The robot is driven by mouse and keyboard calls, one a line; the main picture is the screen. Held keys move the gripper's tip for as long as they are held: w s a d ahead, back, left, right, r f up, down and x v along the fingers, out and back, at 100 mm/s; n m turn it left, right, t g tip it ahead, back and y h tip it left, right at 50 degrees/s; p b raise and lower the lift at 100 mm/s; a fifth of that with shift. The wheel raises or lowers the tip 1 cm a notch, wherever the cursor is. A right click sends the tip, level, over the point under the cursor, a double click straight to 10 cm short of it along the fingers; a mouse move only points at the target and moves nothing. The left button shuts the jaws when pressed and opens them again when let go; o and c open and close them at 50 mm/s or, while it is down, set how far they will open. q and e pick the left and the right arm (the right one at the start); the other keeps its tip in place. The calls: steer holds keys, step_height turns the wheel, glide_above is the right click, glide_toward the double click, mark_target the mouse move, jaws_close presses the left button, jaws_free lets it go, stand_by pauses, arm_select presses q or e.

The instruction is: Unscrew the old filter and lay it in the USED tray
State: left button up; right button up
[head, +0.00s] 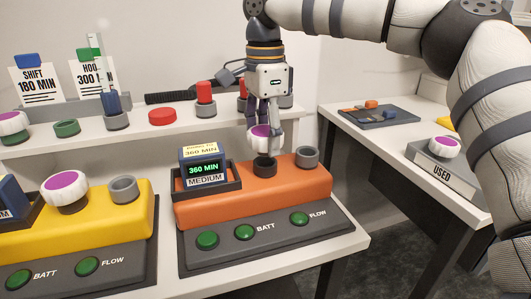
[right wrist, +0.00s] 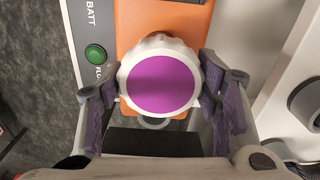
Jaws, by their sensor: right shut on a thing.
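My right gripper (head: 264,140) is above the orange unit (head: 230,207), pointing down, shut on a filter with a white ribbed rim and purple top (head: 259,132). In the right wrist view the filter (right wrist: 161,80) sits between the two fingers, one on each side. Below it is a dark round port (head: 265,166) on the orange unit; whether filter and port still touch is hard to tell. The USED tray (head: 441,178) stands on the right table and bears another white and purple filter (head: 444,147). My left gripper is not in view.
A grey empty socket (head: 307,157) is right of the port, and a meter reading 360 MIN (head: 203,168) is left. A yellow unit (head: 100,215) with its own purple-topped filter (head: 66,190) stands left. A gap separates the bench from the right table (head: 400,145).

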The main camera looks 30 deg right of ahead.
steer(key=shift+r, duration=1.05)
